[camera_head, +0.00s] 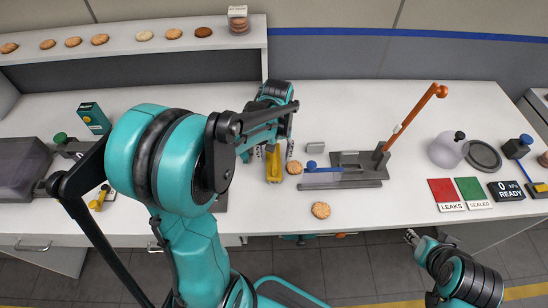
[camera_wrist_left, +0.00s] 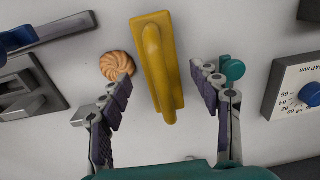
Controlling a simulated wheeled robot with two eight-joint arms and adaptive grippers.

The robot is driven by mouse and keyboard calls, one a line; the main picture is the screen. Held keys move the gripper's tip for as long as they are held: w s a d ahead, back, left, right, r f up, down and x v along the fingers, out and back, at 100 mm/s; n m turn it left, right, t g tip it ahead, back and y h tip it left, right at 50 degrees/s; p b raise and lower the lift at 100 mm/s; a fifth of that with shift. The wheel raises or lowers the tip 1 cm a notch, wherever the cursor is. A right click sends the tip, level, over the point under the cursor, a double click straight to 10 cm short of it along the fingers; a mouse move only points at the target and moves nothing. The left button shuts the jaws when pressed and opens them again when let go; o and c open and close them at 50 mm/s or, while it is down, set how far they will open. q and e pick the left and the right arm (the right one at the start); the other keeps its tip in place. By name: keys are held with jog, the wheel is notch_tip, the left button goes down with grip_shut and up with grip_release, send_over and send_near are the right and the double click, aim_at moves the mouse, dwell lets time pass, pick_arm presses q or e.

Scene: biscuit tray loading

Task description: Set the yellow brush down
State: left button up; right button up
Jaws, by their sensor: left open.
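The yellow brush (camera_head: 273,165) is on the white table, its far part hidden by my left gripper in the head view. In the left wrist view the brush (camera_wrist_left: 153,45) lies lengthwise between the fingers, with a gap on each side. My left gripper (camera_head: 273,152) is open over it; its spread fingers also show in the left wrist view (camera_wrist_left: 162,77). My right gripper (camera_head: 424,238) is low at the right, off the table's front edge, and too small to read.
A biscuit (camera_head: 294,167) lies close right of the brush, another (camera_head: 320,210) nearer the front edge. A grey press with an orange lever (camera_head: 412,112) stands right. Red (camera_head: 445,190) and green (camera_head: 472,188) pads lie further right. A shelf (camera_head: 120,50) with several biscuits runs behind.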

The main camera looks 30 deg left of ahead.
pick_arm(q)
notch_tip(320, 180, up, 8)
jog(key=shift+d+f+p, duration=0.1)
jog(key=shift+f+p, duration=0.05)
jog(key=shift+p, duration=0.8)
jog(key=shift+s+d+r, duration=0.1)
jog(key=shift+d+r, duration=0.05)
jog(key=shift+r, duration=0.15)
jog(key=s+d+r+m+t, duration=0.2)
jog(key=s+d+m+t, duration=0.4)
jog(key=s+d, duration=0.3)
jog(key=shift+s+r+t, duration=0.25)
jog(key=shift+s+t, duration=0.35)
jog(key=shift+s, duration=0.1)
